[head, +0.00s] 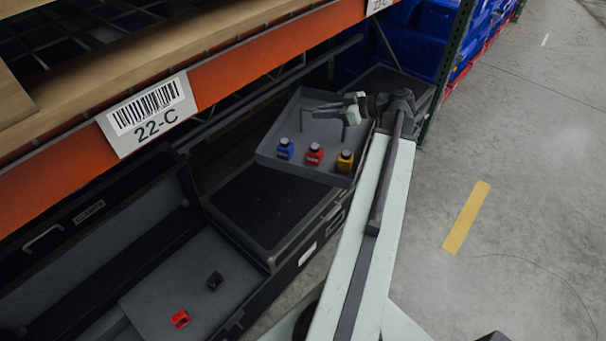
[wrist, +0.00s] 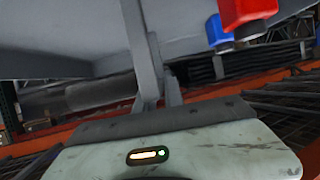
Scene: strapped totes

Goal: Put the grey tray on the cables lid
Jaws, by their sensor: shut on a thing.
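The grey tray (head: 283,166) carries a blue bottle (head: 285,149), a red bottle (head: 315,154) and a yellow bottle (head: 345,161), all upright along its near side. My gripper (head: 347,107) is shut on the tray's grey handle, which also shows in the wrist view (wrist: 140,45). The tray sits at an angle behind a closed tote's flat black lid (head: 262,207) and hides the lid's far part. I cannot tell whether it touches anything below. That tote's white front label (head: 307,254) is unreadable, so I cannot confirm which lid is the cables one.
An open tote (head: 170,285) at left holds a red piece (head: 181,319) and a black piece (head: 215,281); its raised lid (head: 75,230) stands behind. Another dark lid (head: 385,86) lies beyond the tray. An orange shelf beam (head: 240,62) runs above. Floor at right is clear.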

